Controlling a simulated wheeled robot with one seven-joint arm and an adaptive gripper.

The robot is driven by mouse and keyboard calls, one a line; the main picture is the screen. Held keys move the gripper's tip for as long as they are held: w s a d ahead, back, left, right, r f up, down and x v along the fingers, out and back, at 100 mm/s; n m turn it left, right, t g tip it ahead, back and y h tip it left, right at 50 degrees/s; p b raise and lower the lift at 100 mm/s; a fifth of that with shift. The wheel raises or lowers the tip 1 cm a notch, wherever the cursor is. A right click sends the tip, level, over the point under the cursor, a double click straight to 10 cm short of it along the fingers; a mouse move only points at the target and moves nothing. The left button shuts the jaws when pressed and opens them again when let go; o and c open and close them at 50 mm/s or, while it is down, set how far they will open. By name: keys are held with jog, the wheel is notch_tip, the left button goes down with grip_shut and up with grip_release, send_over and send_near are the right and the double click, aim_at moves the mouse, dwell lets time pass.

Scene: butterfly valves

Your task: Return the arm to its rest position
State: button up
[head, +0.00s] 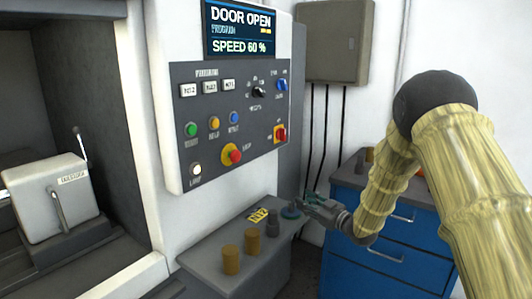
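My arm (440,150), in a tan ribbed sleeve with a dark joint cap, comes in from the right, bends at the top and reaches down to the left. My gripper (302,204) is small in the head view, low over the right end of a grey shelf (205,258). Its tip is beside or over a dark teal round piece (290,212). I cannot tell whether it touches this piece or holds it. The finger opening is too small to make out.
On the shelf stand two brass cylinders (231,260), a dark cylinder (273,224) and a yellow label (258,216). A control panel (225,120) rises above; its screen (240,30) reads DOOR OPEN. A blue drawer cabinet (370,240) stands behind my forearm. A grey vise (50,198) sits left.

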jog(key=s+d+f+m+g+h+p, duration=0.15)
jog(key=s+f+m+h, duration=0.25)
jog(key=s+f, duration=0.95)
jog(key=s+d+f+m+g+h+p, duration=0.1)
jog(key=s+d+f+m+g+h, duration=0.25)
jog(key=s+f, duration=1.05)
jog(key=s+d+f+m+g+h, duration=0.1)
jog(key=s+f+g, duration=0.2)
jog(key=s, duration=0.8)
jog(key=s+d+f+m+g+h+p, duration=0.1)
jog(key=s+f+g, duration=0.2)
jog(key=s, duration=0.9)
jog(key=s+d+f+m+g+h, duration=0.1)
jog(key=s+f+m+g+h, duration=0.1)
jog(key=s, duration=1)
notch_tip(320, 180, down, 2)
jog(key=shift+s+f+g, duration=0.1)
jog(key=shift+s+g, duration=0.1)
jog(key=shift+g, duration=0.3)
